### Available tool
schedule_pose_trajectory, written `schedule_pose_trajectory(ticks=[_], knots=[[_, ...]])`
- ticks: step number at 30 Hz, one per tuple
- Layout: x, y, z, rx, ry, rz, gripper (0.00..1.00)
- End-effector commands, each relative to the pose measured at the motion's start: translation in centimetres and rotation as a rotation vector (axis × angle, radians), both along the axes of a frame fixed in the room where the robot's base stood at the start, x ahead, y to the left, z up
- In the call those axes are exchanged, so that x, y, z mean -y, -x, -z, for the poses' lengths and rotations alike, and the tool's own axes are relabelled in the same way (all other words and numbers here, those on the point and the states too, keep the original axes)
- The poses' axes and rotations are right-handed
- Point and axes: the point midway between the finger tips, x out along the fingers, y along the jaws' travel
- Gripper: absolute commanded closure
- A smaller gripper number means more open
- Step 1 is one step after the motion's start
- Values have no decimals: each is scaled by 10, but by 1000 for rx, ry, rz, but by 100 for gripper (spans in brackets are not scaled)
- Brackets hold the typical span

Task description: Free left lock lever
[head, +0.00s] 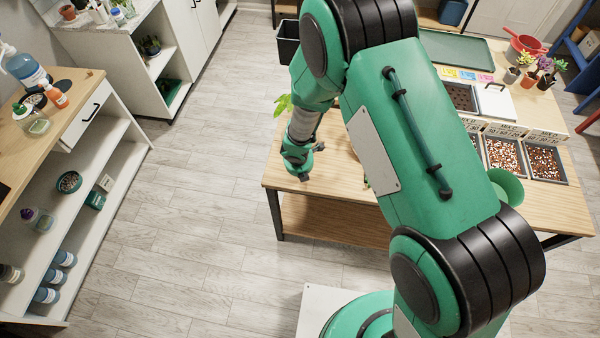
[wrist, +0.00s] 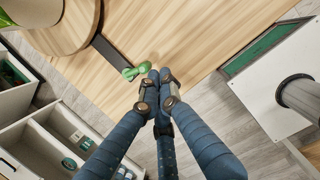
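A small green handle-like piece (wrist: 140,70) lies at the end of a dark flat bar (wrist: 112,53) against the wooden tabletop in the wrist view. I cannot tell for sure whether it is the left lock lever. My gripper (wrist: 158,82) has blue wrapped fingers, and their tips come together with nothing seen between them. The tips look close beside the green piece; whether they touch it is unclear. In the head view my gripper (head: 308,167) is over the left end of the wooden table (head: 290,182). My arm hides much of the table's middle.
A round wooden piece (wrist: 75,22) is left of the bar. Shelves (head: 75,200) stand at left. The floor between is clear.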

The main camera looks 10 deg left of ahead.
Motion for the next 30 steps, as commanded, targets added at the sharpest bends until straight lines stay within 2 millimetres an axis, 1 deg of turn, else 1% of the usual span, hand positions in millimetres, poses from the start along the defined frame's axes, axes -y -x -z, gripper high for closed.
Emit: schedule_pose_trajectory(ticks=[17,30], knots=[[4,-4,0,0,1,0,100],[-7,-9,-1,0,1,0,100]])
